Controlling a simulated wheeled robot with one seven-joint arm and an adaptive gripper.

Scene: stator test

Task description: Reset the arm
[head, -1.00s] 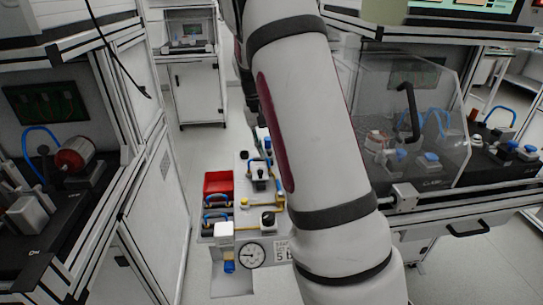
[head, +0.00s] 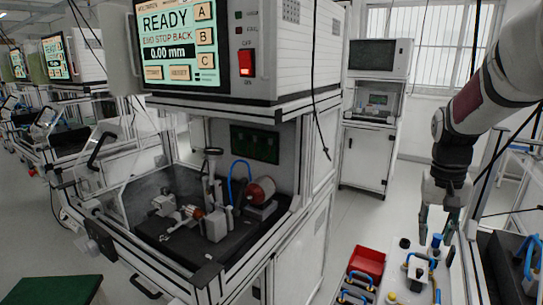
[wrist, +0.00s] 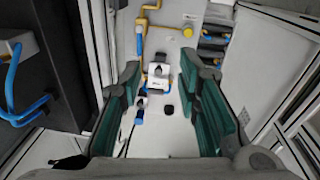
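My gripper (head: 436,232) hangs pointing down at the right of the head view, with its two dark green fingers apart. In the wrist view my gripper (wrist: 160,90) shows its fingers spread wide, with nothing held between them. Below it is a white panel (wrist: 180,130) with blue and yellow fittings and a small white block (wrist: 157,76). The same fittings show partly under my gripper in the head view. My arm (head: 490,100) reaches in from the upper right.
A test station (head: 220,200) with a black worktop fills the middle left; its screen (head: 178,40) reads READY. A cabinet (head: 368,155) stands behind. Open floor (head: 335,225) lies between station and bins.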

